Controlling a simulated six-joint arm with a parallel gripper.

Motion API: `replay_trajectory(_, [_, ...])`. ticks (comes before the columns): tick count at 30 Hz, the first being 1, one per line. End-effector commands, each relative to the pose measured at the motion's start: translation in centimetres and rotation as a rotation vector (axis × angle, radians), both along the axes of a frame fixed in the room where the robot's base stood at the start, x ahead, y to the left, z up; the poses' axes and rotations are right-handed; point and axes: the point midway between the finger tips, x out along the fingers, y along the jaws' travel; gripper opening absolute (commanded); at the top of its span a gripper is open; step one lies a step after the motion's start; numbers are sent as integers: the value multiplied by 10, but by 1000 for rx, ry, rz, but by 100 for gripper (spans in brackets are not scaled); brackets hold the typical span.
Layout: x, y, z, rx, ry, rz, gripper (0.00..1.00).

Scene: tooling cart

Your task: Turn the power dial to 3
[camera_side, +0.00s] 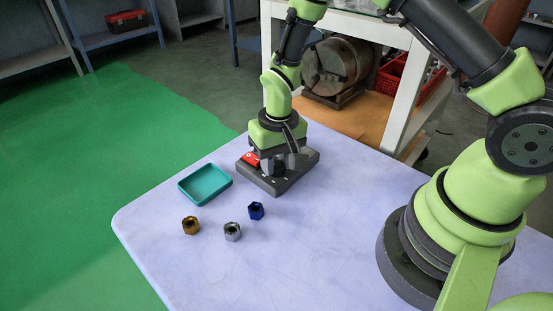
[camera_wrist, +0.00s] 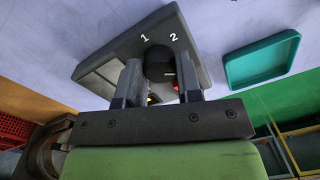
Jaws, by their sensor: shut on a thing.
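The power dial is a black round knob (camera_side: 279,169) on a dark grey control box (camera_side: 300,164) on the table. It also shows in the wrist view (camera_wrist: 157,55), on the box's face (camera_wrist: 105,61). My gripper (camera_wrist: 159,66) has one finger on each side of the knob and is shut on it; in the side view my gripper (camera_side: 279,160) points down onto the box. The numbers 1 and 2 show beside the knob in the wrist view; I cannot make out a 3.
A red part (camera_side: 250,159) sits at the left end of the box. A teal tray (camera_side: 205,184) lies left of it. A brass nut (camera_side: 190,225), a grey nut (camera_side: 232,231) and a blue nut (camera_side: 256,210) stand in front.

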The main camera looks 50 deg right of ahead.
Motion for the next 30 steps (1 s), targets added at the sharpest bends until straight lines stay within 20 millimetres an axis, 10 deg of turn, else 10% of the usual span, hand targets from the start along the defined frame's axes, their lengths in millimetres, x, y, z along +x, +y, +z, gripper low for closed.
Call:
replay_trajectory(7, [0,1,0,1,0,-4,9])
replay_trajectory(8, [0,1,0,1,0,-3,39])
replay_trajectory(11, [0,1,0,1,0,-2,58])
replay_trajectory(21, [1,0,5,1,-1,-2,58])
replay_trajectory(30, [0,-2,58,1,-7,-2,58])
